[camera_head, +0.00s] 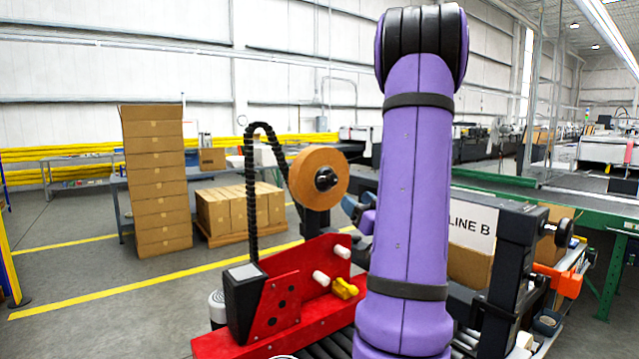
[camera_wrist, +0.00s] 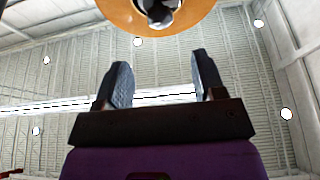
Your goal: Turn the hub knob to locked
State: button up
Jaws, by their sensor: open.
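The hub knob (camera_head: 326,179) is a dark knob at the middle of an orange-brown tape roll (camera_head: 307,165). The roll stands above the red machine head, left of my purple arm. In the wrist view the knob (camera_wrist: 158,10) is at the top edge, partly cut off, with the roll (camera_wrist: 122,14) around it. My gripper (camera_wrist: 161,72) is open and empty, its two fingers apart just below the roll in that picture. In the head view the gripper (camera_head: 354,209) shows just right of and below the knob, mostly hidden by my arm.
The red machine head (camera_head: 283,320) carries white rollers (camera_head: 342,251), a yellow knob (camera_head: 345,288) and a black cable chain (camera_head: 250,190). A dark frame with a LINE B sign (camera_head: 472,226) stands right of my arm. Stacked cartons (camera_head: 157,180) stand at the left.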

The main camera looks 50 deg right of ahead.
aim_at(334, 180)
jog(key=x, duration=1)
jog(key=shift+w+r, duration=0.15)
jog(key=shift+w, duration=0.15)
jog(key=c, duration=0.9)
